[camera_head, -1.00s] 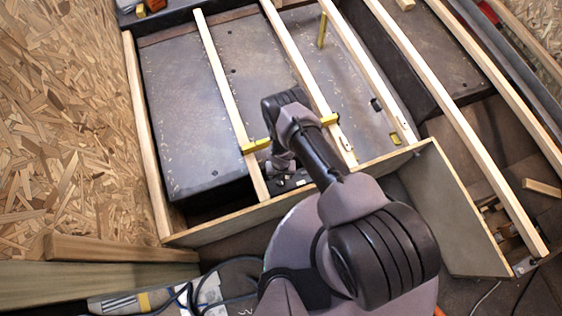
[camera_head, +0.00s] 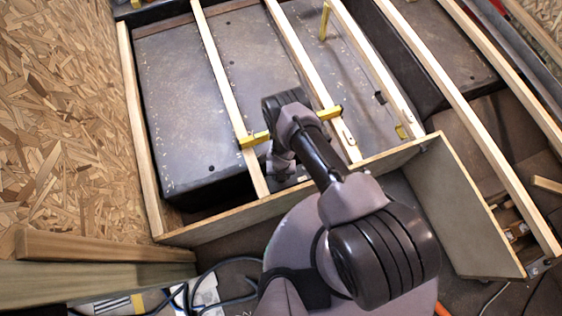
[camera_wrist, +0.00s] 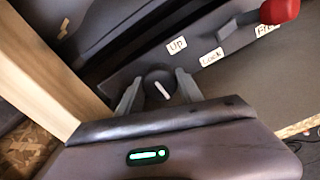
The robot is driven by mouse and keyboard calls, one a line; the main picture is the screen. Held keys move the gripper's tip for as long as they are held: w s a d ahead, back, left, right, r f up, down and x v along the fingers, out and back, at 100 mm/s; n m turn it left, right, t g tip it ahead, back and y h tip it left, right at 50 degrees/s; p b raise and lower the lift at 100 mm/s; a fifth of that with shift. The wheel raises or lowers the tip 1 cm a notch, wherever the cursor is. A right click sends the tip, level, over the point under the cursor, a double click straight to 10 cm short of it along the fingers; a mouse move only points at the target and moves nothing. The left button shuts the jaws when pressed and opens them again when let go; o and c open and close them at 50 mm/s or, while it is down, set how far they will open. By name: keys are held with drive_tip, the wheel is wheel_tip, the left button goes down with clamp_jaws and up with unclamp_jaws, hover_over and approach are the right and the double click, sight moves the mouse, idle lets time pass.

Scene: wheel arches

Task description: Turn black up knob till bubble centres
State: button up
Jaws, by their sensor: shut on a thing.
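The black knob (camera_wrist: 158,82) with a white pointer line shows in the wrist view, on a dark grey panel. The pointer line is tilted. My gripper (camera_wrist: 160,92) is shut on this knob, one grey finger on each side. The "Up" label (camera_wrist: 176,45) is just above the knob and the "Lock" label (camera_wrist: 212,58) is to its right. In the head view a yellow level (camera_head: 255,139) lies across two wooden slats, its middle hidden behind my arm. Its bubble cannot be made out. The knob is hidden in the head view.
A red-tipped lever (camera_wrist: 279,11) stands near the "Free" label (camera_wrist: 265,29) in the wrist view. Wooden slats (camera_head: 222,75) run over the grey boxes. A plywood panel (camera_head: 455,205) stands to the right of my arm. Chipboard (camera_head: 65,110) fills the left.

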drive_tip(key=shift+m, duration=0.4)
drive_tip(key=m, duration=0.4)
drive_tip(key=shift+m, duration=0.4)
drive_tip(key=m, duration=1.2)
drive_tip(key=shift+m, duration=0.4)
drive_tip(key=m, duration=1.2)
drive_tip(key=shift+m, duration=0.3)
drive_tip(key=m, duration=1.2)
drive_tip(key=shift+m, duration=0.4)
drive_tip(key=m, duration=0.5)
